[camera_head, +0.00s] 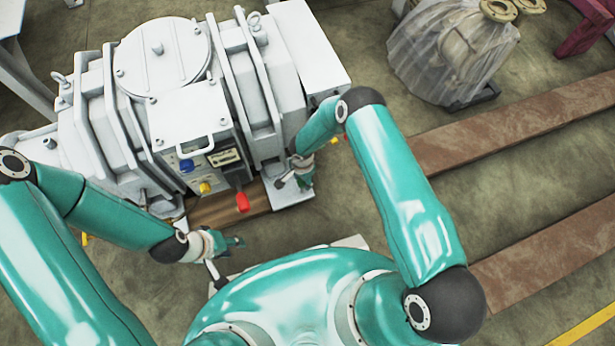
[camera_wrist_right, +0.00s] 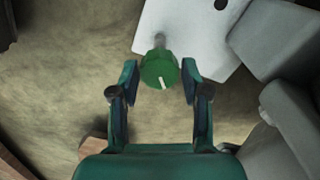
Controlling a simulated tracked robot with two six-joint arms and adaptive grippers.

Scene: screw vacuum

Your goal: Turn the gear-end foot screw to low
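The white vacuum pump (camera_head: 185,115) stands at the upper left in the head view. In the right wrist view a green round knob (camera_wrist_right: 158,69) with a white mark sits on a metal stem at the edge of a light foot plate (camera_wrist_right: 188,30). My right gripper (camera_wrist_right: 159,72) is open, with one finger on each side of the knob and a visible gap to each. In the head view my right gripper (camera_head: 302,178) is beside the pump's right end and the green knob cannot be made out. My left gripper (camera_head: 236,242) is in front of the pump, apart from it, its opening unclear.
A red-handled lever (camera_head: 242,202), a yellow knob (camera_head: 204,187) and a small panel (camera_head: 226,157) are on the pump's front. A plastic-wrapped machine (camera_head: 452,50) stands at the upper right. Brown floor beams (camera_head: 500,130) run at right. Open floor lies between.

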